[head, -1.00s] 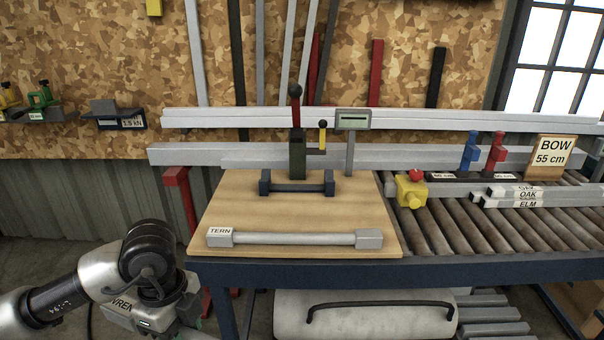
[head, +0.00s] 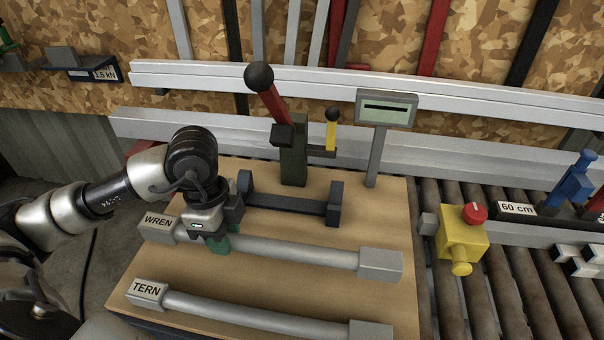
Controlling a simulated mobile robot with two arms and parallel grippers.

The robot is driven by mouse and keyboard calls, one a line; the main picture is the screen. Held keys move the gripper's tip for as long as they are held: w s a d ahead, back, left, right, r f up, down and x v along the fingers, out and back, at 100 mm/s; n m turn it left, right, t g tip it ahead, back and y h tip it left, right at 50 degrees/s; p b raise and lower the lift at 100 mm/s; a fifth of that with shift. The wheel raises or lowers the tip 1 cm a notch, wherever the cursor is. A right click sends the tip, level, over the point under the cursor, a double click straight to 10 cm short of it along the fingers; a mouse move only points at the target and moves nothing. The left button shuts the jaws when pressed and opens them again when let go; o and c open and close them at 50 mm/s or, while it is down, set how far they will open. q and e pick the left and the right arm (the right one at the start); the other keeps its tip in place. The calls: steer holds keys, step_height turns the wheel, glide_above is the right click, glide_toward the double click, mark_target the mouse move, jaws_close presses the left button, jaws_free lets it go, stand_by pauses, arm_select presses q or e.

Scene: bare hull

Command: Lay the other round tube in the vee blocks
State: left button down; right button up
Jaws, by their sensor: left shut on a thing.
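The round tube marked WREN (head: 290,252) has square grey end blocks and lies level across the picture. My left gripper (head: 218,243) is shut on it near its labelled left end. I cannot tell whether it touches the board below. The vee blocks (head: 334,203) are two dark uprights on a dark bar, just behind the WREN tube, with nothing lying in them. The other round tube, marked TERN (head: 245,315), lies along the front of the wooden board. My gripper and wrist hide part of the left vee block. My right gripper is not in view.
A press with a red lever (head: 270,100) and a yellow-handled lever (head: 331,135) stands behind the vee blocks. A display on a post (head: 387,108) stands to their right. A yellow box with a red button (head: 462,238) sits beside the wooden board (head: 390,225), by the rollers (head: 450,300).

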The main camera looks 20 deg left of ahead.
arm_select(q)
steer(key=w+a+f+p, duration=0.1)
steer(key=w, duration=0.5)
steer(key=w+a+f+p, duration=0.1)
steer(key=w+p, duration=0.1)
steer(key=w, duration=0.3)
steer(key=w+a+f+p, duration=0.1)
steer(key=w+a, duration=0.1)
steer(key=w, duration=0.4)
steer(key=shift+w+a, duration=0.1)
steer(key=shift+w, duration=0.2)
steer(key=shift+f, duration=0.15)
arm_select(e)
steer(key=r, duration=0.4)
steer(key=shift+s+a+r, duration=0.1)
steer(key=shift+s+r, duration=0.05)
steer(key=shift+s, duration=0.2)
arm_select(q)
steer(key=shift+f, duration=0.2)
steer(key=shift+f, duration=0.4)
steer(key=c, duration=0.8)
jaws_free()
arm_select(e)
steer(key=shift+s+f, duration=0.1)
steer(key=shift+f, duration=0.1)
arm_select(q)
steer(key=shift+r, duration=0.1)
